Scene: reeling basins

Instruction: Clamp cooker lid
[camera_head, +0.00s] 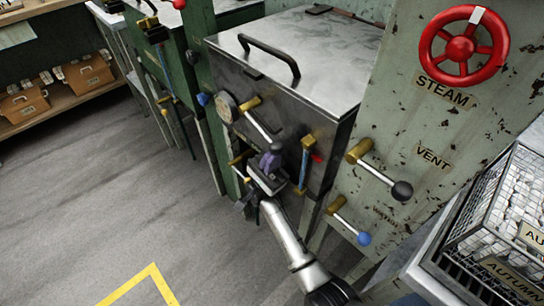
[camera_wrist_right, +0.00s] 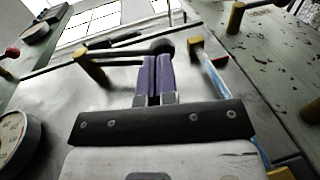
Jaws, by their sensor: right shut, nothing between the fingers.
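The steel cooker lid (camera_head: 310,45) lies flat on the cooker body (camera_head: 300,115), with a dark bar handle (camera_head: 268,58) on top. A clamp lever (camera_head: 262,128) with a brass pivot (camera_head: 250,103) slants down to the right across the cooker front. In the right wrist view its pivot (camera_wrist_right: 92,68) is left of the fingers and its dark knob (camera_wrist_right: 162,46) is just beyond the fingertips. My right gripper (camera_head: 270,160) is shut and empty, its purple fingers (camera_wrist_right: 155,80) close to the knob; whether they touch it I cannot tell. My left gripper is out of view.
A round gauge (camera_head: 227,107) is left of the lever, and a blue sight tube (camera_head: 304,165) stands to its right. The steam wheel (camera_head: 464,46) and vent lever (camera_head: 384,175) are on the panel at right. Open floor (camera_head: 90,190) lies left.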

